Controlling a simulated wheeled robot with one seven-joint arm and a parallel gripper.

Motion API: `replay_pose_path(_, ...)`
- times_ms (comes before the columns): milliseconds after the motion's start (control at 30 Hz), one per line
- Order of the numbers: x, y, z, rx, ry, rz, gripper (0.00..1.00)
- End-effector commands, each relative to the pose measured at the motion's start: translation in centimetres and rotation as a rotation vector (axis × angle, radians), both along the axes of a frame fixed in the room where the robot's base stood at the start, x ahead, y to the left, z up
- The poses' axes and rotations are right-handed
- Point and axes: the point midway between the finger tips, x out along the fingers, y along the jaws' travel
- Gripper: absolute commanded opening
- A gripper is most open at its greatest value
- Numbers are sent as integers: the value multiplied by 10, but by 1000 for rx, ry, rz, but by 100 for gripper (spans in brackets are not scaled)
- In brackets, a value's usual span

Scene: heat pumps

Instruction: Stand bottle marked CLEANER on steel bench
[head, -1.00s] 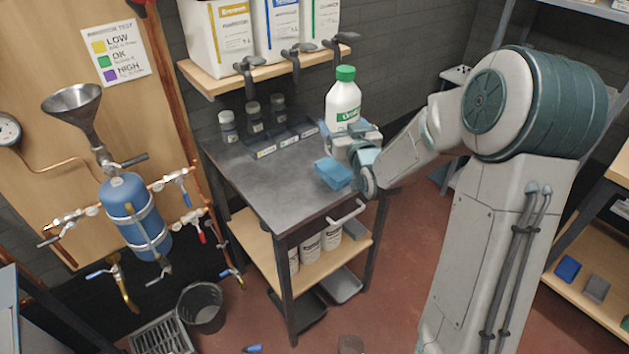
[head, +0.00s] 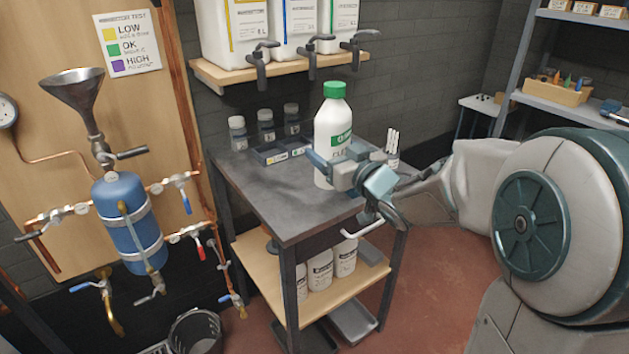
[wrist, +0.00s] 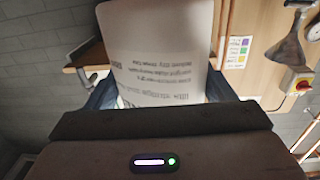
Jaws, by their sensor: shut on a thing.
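A white bottle with a green cap and a green-banded label (head: 331,122) is upright at the right part of the steel bench (head: 262,200). Its label lettering is too small to read fully. My gripper (head: 333,165) is shut on the lower half of the bottle from the right. In the wrist view the bottle's white body (wrist: 158,50) fills the space between the fingers, with small print on it. The bottle's base is low over the bench top; I cannot tell if it touches.
Several small jars (head: 266,125) and a labelled tray (head: 283,152) stand at the bench's back. A shelf (head: 225,75) with big canisters and taps hangs above. A white holder with pens (head: 393,150) is behind my gripper. The bench's left and front are clear.

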Motion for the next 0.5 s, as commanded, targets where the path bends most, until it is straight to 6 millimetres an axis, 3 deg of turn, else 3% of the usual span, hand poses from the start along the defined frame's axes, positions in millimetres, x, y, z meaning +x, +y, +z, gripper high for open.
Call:
replay_pose_path(300,46,51,-42,3,1,4,34)
replay_pose_path(500,63,68,-54,2,-2,2,34)
